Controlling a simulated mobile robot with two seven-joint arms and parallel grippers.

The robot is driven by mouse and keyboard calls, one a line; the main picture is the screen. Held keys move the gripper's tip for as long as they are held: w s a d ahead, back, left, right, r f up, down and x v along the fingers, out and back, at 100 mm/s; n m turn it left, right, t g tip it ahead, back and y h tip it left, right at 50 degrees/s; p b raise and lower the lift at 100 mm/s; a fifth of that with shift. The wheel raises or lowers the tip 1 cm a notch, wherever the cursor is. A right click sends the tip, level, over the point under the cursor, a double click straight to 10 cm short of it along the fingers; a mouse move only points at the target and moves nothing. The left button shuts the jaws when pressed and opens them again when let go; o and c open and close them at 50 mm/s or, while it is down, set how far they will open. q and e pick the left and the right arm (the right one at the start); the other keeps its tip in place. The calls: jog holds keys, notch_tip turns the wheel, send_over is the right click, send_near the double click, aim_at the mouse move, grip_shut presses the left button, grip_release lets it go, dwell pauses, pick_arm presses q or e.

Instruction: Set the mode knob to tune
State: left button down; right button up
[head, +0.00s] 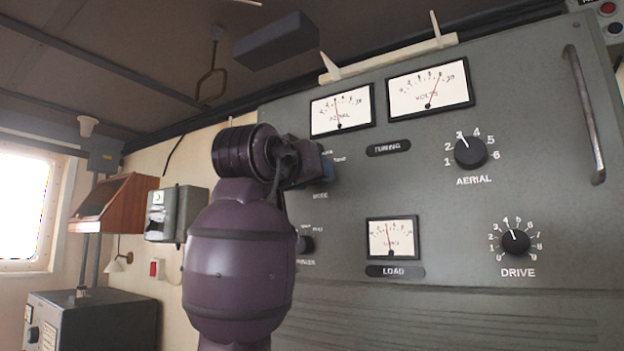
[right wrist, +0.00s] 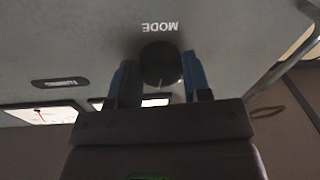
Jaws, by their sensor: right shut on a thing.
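The dark round mode knob (right wrist: 160,64) sits on the grey panel under the upside-down MODE label in the right wrist view. My right gripper (right wrist: 158,80) has its two blue fingers on either side of the knob and is shut on it. In the head view my right gripper (head: 328,171) is at the panel, and it and my purple arm hide the knob. A small "Tune" label shows just above the gripper there. I cannot tell where the knob's pointer stands. My left gripper is in neither view.
The panel also holds an aerial knob (head: 470,151), a drive knob (head: 516,242) and a load meter (head: 392,238). A partly hidden knob (head: 305,244) lies below the gripper. A metal handle (head: 584,115) stands out at the right.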

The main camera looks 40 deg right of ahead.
jog(key=shift+m, duration=0.9)
jog(key=o, duration=0.9)
jog(key=shift+a, duration=0.1)
jog(key=b+v, duration=0.2)
jog(key=v, duration=0.8)
jog(key=shift+s+a+f, duration=0.1)
jog(key=shift+a, duration=0.3)
